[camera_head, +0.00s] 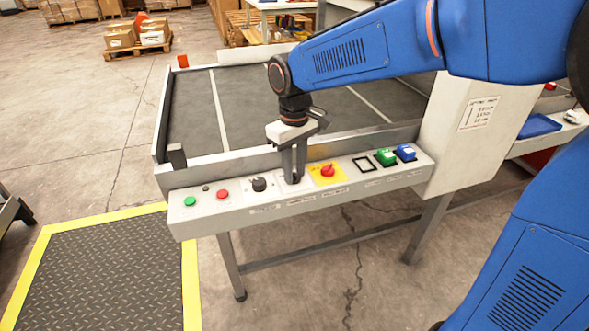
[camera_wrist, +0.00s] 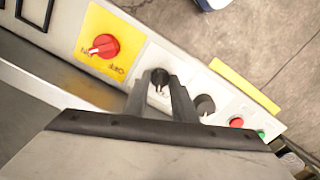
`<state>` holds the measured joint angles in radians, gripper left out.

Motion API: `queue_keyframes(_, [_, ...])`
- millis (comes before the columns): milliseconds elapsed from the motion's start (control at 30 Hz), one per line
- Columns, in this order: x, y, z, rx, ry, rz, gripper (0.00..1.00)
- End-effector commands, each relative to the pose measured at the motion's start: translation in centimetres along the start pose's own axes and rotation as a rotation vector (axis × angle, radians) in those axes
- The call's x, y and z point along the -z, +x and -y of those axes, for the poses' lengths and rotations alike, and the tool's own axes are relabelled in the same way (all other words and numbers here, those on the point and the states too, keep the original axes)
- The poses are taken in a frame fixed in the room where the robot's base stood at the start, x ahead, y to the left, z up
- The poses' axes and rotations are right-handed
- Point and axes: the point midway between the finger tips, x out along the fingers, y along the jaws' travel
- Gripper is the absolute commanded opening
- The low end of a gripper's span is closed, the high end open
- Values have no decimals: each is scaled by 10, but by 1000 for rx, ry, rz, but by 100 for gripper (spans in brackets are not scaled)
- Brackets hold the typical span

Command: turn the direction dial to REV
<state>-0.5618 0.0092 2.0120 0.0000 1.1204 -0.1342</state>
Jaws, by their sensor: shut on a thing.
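The control panel (camera_head: 350,182) runs along the front of the grey conveyor table. My gripper (camera_head: 292,178) points down at it, its two dark fingers shut on a small black dial. In the wrist view the dial (camera_wrist: 160,75) shows between the fingertips of my gripper (camera_wrist: 160,84), on a white plate. Small print on the plate is too blurred to read, so I cannot tell which setting the dial points to. In the head view the fingers mostly hide the dial.
A red switch on a yellow plate (camera_head: 327,171) sits just right of my fingers. Another black knob (camera_head: 259,184) is just left. Red (camera_head: 222,194) and green (camera_head: 190,201) buttons lie farther left; green (camera_head: 386,157) and blue (camera_head: 405,152) ones are at right.

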Motion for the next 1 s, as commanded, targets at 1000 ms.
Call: queue_keyframes(1000, [0, 0, 0, -1, -298, 0, 2])
